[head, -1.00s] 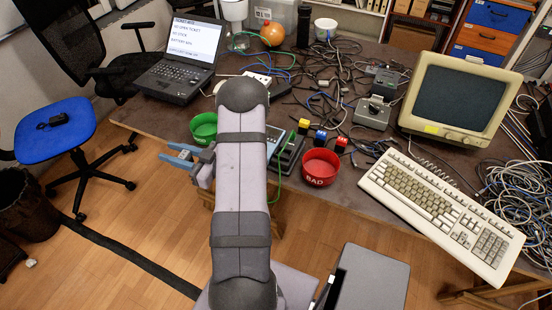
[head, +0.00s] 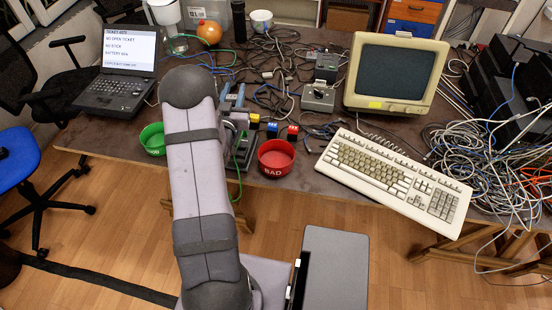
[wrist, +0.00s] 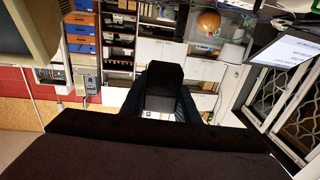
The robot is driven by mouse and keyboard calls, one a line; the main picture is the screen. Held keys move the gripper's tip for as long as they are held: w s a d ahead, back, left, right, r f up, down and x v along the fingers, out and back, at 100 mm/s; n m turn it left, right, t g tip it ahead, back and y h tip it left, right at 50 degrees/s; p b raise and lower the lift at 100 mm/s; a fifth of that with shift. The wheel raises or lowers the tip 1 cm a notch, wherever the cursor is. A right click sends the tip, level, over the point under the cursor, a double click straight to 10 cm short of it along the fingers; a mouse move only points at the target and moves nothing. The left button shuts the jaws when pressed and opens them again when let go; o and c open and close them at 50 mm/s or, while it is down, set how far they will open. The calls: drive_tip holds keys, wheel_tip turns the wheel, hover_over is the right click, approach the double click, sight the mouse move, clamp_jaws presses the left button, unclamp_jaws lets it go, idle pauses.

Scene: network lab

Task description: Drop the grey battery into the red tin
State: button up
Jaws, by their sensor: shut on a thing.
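The red tin (head: 276,158), marked BAD, stands open near the table's front edge. My gripper (head: 233,94) is in the air left of and behind the tin, its blue fingers pointing toward the back of the table. In the wrist view a dark block (wrist: 165,84), which I take for the grey battery, sits between the fingers, and they are shut on it. The inside of the red tin looks empty.
A green tin (head: 152,140) stands left of my arm. A yellow block (head: 254,120), a blue block (head: 271,130) and a red block (head: 292,133) lie behind the red tin. The keyboard (head: 394,181) and monitor (head: 396,75) fill the right. Cables clutter the back.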

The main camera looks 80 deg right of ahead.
drive_tip(key=s+a+f+m+g+y, duration=0.1)
drive_tip(key=s+m+g, duration=0.3)
drive_tip(key=s+g, duration=0.2)
drive_tip(key=s+a+f+m+g+y, duration=0.2)
drive_tip(key=s+m+g, duration=0.2)
drive_tip(key=s, duration=0.7)
drive_tip(key=g, duration=0.2)
drive_tip(key=shift+s+a+m+g, duration=0.15)
drive_tip(key=shift+a+m+g, duration=0.15)
drive_tip(key=shift+g, duration=0.1)
drive_tip(key=shift+f, duration=0.15)
wheel_tip(320, 180, down, 6)
drive_tip(key=b, duration=0.4)
drive_tip(key=o, duration=1.2)
